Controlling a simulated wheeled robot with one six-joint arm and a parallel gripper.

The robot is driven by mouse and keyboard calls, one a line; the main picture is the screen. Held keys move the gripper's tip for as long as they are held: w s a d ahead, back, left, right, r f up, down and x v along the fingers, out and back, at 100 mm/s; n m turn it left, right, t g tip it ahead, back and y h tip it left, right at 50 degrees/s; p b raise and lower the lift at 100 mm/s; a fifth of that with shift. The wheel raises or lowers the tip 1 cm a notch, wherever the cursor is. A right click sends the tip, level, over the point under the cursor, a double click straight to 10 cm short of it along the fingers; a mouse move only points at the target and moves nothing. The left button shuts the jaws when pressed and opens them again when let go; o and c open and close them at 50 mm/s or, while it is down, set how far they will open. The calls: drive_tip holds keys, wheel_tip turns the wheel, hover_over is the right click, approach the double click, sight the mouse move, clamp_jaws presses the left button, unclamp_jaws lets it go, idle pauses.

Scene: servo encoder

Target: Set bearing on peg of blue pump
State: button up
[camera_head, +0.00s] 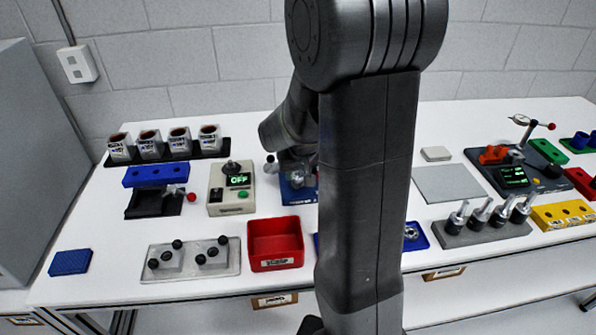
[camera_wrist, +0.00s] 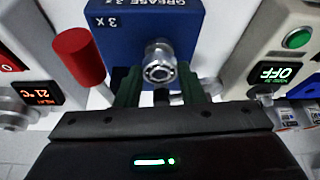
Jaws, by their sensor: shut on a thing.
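The blue pump (camera_wrist: 210,28), a blue box lettered "GREASE", stands in front of my gripper in the wrist view. In the head view only a strip of the pump (camera_head: 290,195) shows beside my arm. My gripper (camera_wrist: 160,82) is shut on a silver ring-shaped bearing (camera_wrist: 160,73), held between its dark green fingers close to the pump. The gripper (camera_head: 295,170) is partly hidden by my arm in the head view. The pump's peg is not clearly visible, and I cannot tell whether the bearing is around it.
A beige box with a green button (camera_head: 229,188) stands left of the pump. A red bin (camera_head: 275,243) and a grey tray with black knobs (camera_head: 190,260) lie nearer the front edge. A red cylinder (camera_wrist: 79,55) stands close beside my gripper. My arm hides the table's middle.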

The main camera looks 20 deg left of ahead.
drive_tip(key=shift+f+b, duration=0.55)
drive_tip(key=shift+f, duration=0.15)
drive_tip(key=o, duration=1.1)
drive_tip(key=shift+c, duration=0.2)
drive_tip(key=shift+o, duration=1.4)
drive_tip(key=shift+a, duration=0.1)
drive_tip(key=shift+c, duration=0.2)
